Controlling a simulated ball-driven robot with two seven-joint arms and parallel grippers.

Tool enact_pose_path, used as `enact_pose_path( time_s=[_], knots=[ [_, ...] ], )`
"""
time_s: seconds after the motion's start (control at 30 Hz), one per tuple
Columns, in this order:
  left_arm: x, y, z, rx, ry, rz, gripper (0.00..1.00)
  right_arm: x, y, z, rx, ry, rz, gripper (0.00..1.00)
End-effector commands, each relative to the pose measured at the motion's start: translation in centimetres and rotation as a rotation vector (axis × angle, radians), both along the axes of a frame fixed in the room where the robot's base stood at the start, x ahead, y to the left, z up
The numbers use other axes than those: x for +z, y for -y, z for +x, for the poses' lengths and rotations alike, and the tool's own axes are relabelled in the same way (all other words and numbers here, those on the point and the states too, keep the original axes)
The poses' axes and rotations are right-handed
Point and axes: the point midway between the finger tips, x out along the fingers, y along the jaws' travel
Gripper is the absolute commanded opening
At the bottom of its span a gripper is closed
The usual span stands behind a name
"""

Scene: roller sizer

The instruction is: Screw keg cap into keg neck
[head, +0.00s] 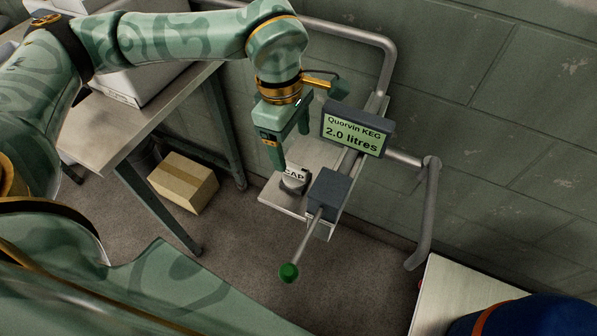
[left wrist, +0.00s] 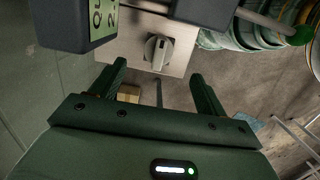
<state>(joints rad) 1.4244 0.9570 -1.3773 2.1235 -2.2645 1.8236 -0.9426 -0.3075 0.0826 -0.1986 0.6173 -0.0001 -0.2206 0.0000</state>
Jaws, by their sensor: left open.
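In the wrist view the cap lies ahead, between the lines of the two fingers. I cannot make out a keg neck. My right gripper is out of view.
A display (head: 356,134) reading "Quorvin KEG 2.0 litres" stands right of my gripper, with a dark block (head: 328,192) and green-knobbed lever (head: 289,272) below it. A dark blue rounded object (head: 530,318) with an orange band is at bottom right. A cardboard box (head: 184,182) is on the floor.

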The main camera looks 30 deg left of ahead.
Motion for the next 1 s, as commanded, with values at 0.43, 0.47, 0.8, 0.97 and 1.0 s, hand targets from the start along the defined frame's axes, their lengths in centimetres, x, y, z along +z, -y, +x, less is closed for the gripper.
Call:
enact_pose_path(
  time_s=[0.43,0.47,0.8,0.97,1.0],
  knots=[
    [-5.3,0.4,0.1,0.002,-0.003,-0.001,0.75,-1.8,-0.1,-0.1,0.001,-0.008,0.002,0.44],
    [-5.8,0.5,0.1,0.002,-0.004,-0.001,0.75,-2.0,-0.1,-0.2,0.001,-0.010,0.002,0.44],
    [-8.5,0.8,0.1,0.001,0.001,-0.002,0.75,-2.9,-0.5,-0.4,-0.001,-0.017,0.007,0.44],
    [-8.5,0.8,0.1,0.001,0.001,-0.002,0.50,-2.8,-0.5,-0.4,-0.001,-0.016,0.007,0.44],
    [-8.5,0.8,0.1,0.002,0.001,-0.002,0.39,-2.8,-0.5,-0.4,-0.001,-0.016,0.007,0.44]
  ],
)
